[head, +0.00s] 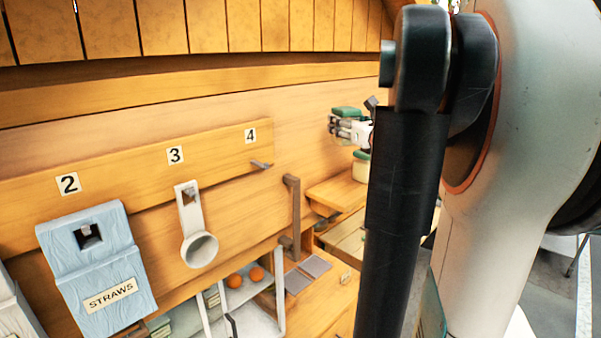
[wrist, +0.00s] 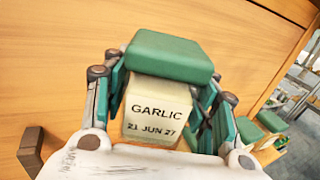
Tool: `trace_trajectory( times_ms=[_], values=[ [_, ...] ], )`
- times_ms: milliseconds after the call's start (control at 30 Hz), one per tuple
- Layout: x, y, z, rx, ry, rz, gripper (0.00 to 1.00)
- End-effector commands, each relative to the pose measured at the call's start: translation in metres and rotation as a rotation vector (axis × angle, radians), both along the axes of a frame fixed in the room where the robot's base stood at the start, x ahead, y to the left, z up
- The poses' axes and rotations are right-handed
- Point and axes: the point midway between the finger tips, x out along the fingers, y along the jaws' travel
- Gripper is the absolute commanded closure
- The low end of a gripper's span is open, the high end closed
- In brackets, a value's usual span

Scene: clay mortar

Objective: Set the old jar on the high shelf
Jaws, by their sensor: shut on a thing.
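A cream jar with a green lid, labelled "GARLIC 21 JUN 27" (wrist: 153,108), is between the fingers of my gripper (wrist: 160,110) in the wrist view. The fingers are shut on its two sides, and the jar looks tilted in that view. In the head view its green lid (head: 347,112) shows above my gripper (head: 350,130), beside the wooden wall. Another green-lidded jar (head: 361,167) stands below, on a wooden shelf (head: 333,195), partly hidden by my arm. Its label cannot be read.
Two more green lids (wrist: 258,127) show at the right in the wrist view. A blue straws box (head: 92,262), a white scoop (head: 196,235) and a peg (head: 262,165) are on the wall. A bracket (head: 292,215) stands left of the shelf. My arm hides much of the right side.

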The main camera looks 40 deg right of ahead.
Motion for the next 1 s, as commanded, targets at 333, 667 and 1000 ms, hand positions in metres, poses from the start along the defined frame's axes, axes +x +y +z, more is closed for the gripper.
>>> trace_trajectory(
  times_ms=[333, 667, 1000],
  values=[
    [0.0, 0.0, -0.088, 0.0, 0.0, 0.0, 0.79],
    [0.0, 0.0, -0.114, 0.0, 0.0, 0.0, 0.79],
    [0.0, 0.0, -0.153, 0.0, 0.0, 0.0, 0.79]
  ],
)
